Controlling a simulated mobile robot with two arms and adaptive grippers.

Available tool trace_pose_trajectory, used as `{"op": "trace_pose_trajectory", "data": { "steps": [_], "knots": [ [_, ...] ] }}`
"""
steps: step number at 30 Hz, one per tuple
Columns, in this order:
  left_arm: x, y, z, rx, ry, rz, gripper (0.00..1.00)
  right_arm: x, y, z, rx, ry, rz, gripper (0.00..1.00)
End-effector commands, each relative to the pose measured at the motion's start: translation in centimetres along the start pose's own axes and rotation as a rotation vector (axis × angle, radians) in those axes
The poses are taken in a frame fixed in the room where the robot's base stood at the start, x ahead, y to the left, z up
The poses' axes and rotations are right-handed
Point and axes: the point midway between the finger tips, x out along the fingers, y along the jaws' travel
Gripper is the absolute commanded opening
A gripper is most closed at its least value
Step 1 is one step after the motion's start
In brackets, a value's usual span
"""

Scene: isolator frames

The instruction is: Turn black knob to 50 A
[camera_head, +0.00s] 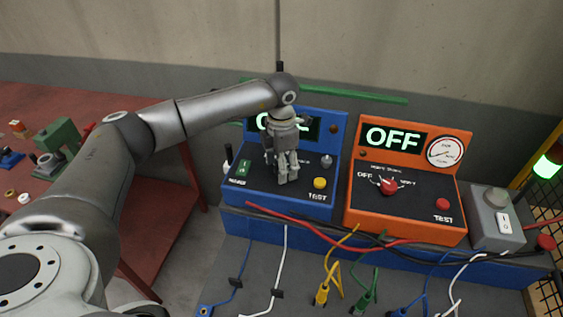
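The blue tester box (240,186) stands left of centre on the bench, with a display partly covered by my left wrist. My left gripper (287,178) points down over the middle of its dark panel. The gripper hides whatever lies beneath it, so no black knob shows clearly there. Its fingers look close together, but I cannot tell whether they hold anything. A yellow TEST button (320,183) sits to the right of the gripper. The orange box (387,218) at the right has a red knob (388,186) and a display reading OFF. My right gripper is not in view.
A grey switch box (492,222) and a red button (545,242) are at the right. Red and black cables (300,226) run along the front of the boxes. Colored clip leads (322,294) lie on the grey bench. A red table (165,215) stands at left.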

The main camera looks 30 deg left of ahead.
Motion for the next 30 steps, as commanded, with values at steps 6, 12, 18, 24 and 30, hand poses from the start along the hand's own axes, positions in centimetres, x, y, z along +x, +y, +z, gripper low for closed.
{"op": "trace_pose_trajectory", "data": {
  "steps": [6,12,18,24,30],
  "knots": [
    [0.0,0.0,0.0,0.0,0.0,0.0,0.48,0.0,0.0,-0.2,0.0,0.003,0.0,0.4],
    [0.0,0.0,0.0,0.0,0.0,-0.001,0.22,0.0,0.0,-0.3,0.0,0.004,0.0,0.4],
    [0.0,0.0,0.0,-0.004,-0.001,-0.001,0.12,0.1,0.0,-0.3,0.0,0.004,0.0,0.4],
    [0.1,0.0,0.1,-0.049,-0.002,-0.001,0.12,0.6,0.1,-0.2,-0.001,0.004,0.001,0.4],
    [0.2,0.0,0.1,-0.169,-0.001,0.0,0.12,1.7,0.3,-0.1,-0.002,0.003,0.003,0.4]
  ]
}}
